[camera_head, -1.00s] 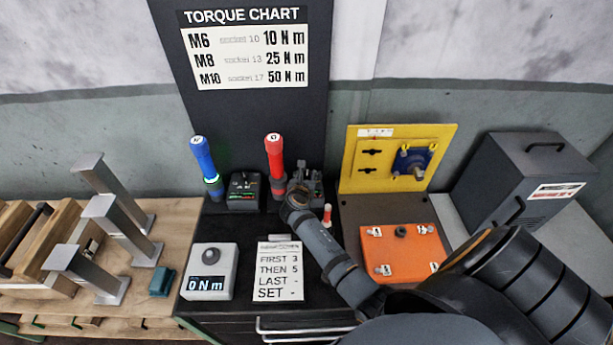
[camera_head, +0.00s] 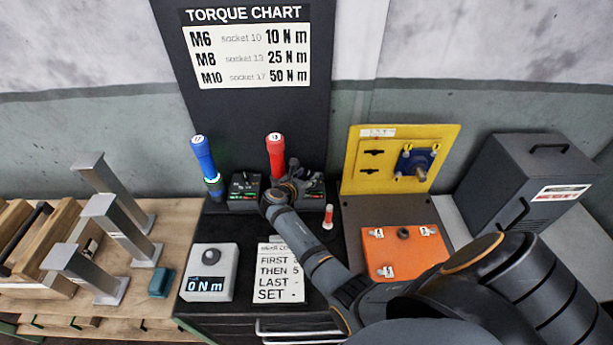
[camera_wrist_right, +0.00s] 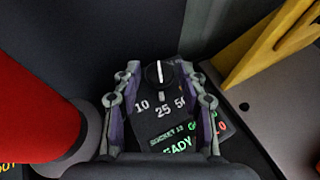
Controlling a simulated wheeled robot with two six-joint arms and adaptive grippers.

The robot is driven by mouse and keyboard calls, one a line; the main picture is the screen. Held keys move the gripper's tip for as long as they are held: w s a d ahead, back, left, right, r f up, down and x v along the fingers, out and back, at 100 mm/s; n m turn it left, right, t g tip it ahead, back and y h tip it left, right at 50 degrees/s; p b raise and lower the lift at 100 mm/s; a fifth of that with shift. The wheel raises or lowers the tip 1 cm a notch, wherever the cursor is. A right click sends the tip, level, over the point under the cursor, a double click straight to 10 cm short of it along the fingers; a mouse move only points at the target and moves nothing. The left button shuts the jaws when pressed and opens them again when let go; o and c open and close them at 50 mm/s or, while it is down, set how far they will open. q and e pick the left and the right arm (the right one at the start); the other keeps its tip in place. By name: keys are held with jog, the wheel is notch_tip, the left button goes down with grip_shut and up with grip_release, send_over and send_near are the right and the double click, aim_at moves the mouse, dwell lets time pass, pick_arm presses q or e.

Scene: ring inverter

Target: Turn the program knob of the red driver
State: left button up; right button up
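The red driver (camera_head: 275,155) stands upright at the back of the black bench, beside its dark control box (camera_head: 312,200). In the right wrist view the red driver (camera_wrist_right: 35,110) fills the left side. The program knob (camera_wrist_right: 158,74) is a black dial with a white pointer line, above the marks 10, 25 and 50. My right gripper (camera_wrist_right: 158,85) is open, with its fingers on either side of the knob; whether they touch it I cannot tell. In the head view my right gripper (camera_head: 290,180) partly covers the box. My left gripper is not in view.
The blue driver (camera_head: 204,160) and its box (camera_head: 244,190) stand to the left. A small red-and-white item (camera_head: 328,217) stands just right of my arm. The yellow panel (camera_head: 365,185) rises at the right, with an orange plate (camera_head: 400,262) in front.

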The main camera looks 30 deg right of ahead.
jog(key=shift+o, duration=0.2)
jog(key=shift+r, duration=0.15)
notch_tip(320, 180, up, 10)
dwell(0.4)
